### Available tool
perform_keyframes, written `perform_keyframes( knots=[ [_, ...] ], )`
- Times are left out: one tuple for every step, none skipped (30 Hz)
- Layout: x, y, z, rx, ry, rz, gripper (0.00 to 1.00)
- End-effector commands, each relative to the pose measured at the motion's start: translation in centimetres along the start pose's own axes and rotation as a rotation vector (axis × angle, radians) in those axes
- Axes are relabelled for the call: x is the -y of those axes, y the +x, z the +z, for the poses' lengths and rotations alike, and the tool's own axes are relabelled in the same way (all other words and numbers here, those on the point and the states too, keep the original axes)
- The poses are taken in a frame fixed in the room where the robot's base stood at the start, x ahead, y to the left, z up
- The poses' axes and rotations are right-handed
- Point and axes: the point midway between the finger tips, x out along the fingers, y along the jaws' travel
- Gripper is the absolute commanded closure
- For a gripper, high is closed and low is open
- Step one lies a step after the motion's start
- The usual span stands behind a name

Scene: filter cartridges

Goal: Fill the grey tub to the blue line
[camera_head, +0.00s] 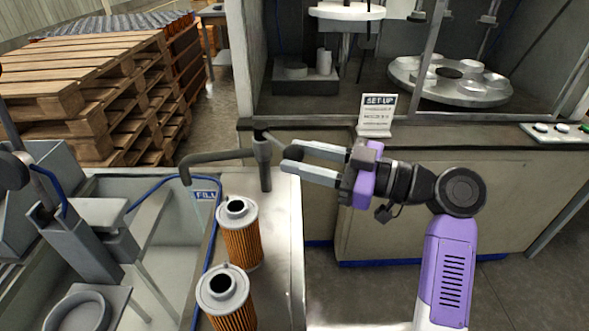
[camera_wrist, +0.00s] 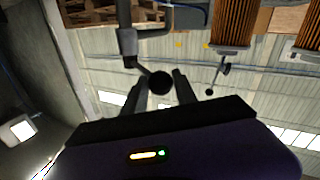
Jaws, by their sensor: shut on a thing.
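The grey tub (camera_head: 105,182) is at the left in the head view, with its inside partly visible. A blue line (camera_head: 207,255) runs along its inside, near a FILL label (camera_head: 205,195). I cannot make out a water level. A dark grey tap (camera_head: 263,165) stands on the ledge beside the tub, and its spout (camera_head: 215,156) bends down over the tub's right side. My gripper (camera_head: 286,158) reaches from the right and is shut on the tap lever (camera_head: 273,141). In the wrist view, the lever's round dark knob (camera_wrist: 160,82) sits between my fingers, joined to the tap (camera_wrist: 127,40).
Two orange pleated filter cartridges (camera_head: 241,240) (camera_head: 227,308) stand on the ledge in front of the tap. Grey fixtures (camera_head: 80,235) occupy the left. A SET-UP sign (camera_head: 377,115) stands on the cabinet behind my gripper. Wooden pallets (camera_head: 90,85) are stacked at the back left.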

Motion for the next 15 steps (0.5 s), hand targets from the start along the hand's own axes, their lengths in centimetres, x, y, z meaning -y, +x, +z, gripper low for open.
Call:
perform_keyframes(
  knots=[
    [-0.2,-0.12,0.22,-0.002,0.001,-0.009,1.0],
    [-0.25,-0.15,0.21,-0.003,0.001,-0.015,1.0],
    [-0.32,-0.19,0.22,-0.004,0.002,-0.021,1.0],
    [-0.35,-0.2,0.23,-0.004,0.002,-0.025,1.0],
    [-0.38,-0.21,0.23,-0.004,0.002,-0.028,1.0],
    [-0.4,-0.21,0.22,-0.005,0.003,-0.032,1.0],
    [-0.41,-0.21,0.21,-0.005,0.003,-0.033,1.0],
    [-0.41,-0.21,0.2,-0.005,0.003,-0.035,1.0],
    [-0.41,-0.21,0.18,-0.005,0.003,-0.036,1.0],
    [-0.41,-0.21,0.18,-0.005,0.003,-0.036,1.0],
    [-0.41,-0.2,0.18,-0.005,0.003,-0.036,1.0],
    [-0.41,-0.2,0.17,-0.005,0.003,-0.036,1.0],
    [-0.41,-0.2,0.17,-0.005,0.003,-0.036,1.0],
    [-0.41,-0.2,0.18,-0.005,0.003,-0.036,1.0],
    [-0.41,-0.2,0.18,-0.005,0.003,-0.036,1.0]
  ],
)
